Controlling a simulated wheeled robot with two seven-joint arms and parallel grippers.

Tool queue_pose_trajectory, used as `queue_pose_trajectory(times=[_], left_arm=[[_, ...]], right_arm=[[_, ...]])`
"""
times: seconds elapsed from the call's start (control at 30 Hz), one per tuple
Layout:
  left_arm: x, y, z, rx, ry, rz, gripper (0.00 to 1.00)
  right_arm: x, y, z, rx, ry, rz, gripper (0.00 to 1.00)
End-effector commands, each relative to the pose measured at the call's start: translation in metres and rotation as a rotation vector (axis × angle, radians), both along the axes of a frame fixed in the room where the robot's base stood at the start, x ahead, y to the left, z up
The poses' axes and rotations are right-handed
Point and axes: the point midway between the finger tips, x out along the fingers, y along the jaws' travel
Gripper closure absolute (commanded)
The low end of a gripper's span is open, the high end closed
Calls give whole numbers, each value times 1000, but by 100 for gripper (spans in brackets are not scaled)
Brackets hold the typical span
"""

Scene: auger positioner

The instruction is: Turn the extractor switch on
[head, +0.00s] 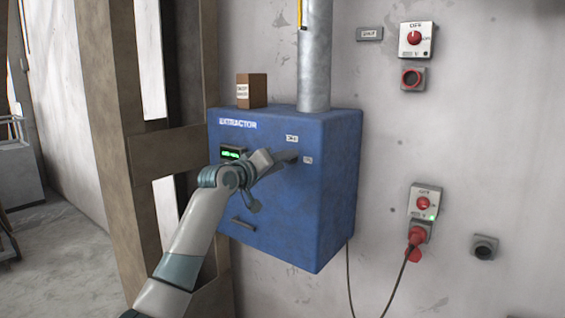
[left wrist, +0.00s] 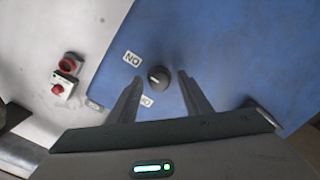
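The extractor (head: 285,235) is a blue wall box with a white name label. Its switch is a round dark knob (left wrist: 158,76), seen in the left wrist view on the blue front. An ON label (left wrist: 132,58) is beside it, and a second label (left wrist: 147,101) is partly covered by a finger. In the head view the ON label (head: 292,139) shows, but my gripper hides the knob. My left gripper (head: 294,157) is at the box front. Its fingers (left wrist: 159,78) are apart, one on each side of the knob in the picture; contact cannot be told. My right gripper is out of view.
A green display (head: 230,153) and a handle (head: 243,224) are on the box front. A brown carton (head: 252,90) and a metal duct (head: 314,60) are on top. Red-knobbed switch boxes (head: 416,39) (head: 425,202) and a plugged cable (head: 400,275) are on the right wall.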

Motion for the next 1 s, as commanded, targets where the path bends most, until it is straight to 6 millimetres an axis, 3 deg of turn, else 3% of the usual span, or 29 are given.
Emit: queue_pose_trajectory(times=[0.43,0.77,0.87,0.9,1.0], left_arm=[[-8,6,0,-2,-2,0,55],[-41,31,1,-1,-5,1,55],[-54,40,2,-1,-5,1,55],[-59,44,2,-1,-5,1,55],[-73,53,2,0,-5,1,55]], right_arm=[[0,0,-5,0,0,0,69],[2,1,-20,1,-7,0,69],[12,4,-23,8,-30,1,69],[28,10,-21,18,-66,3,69],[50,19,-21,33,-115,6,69]])
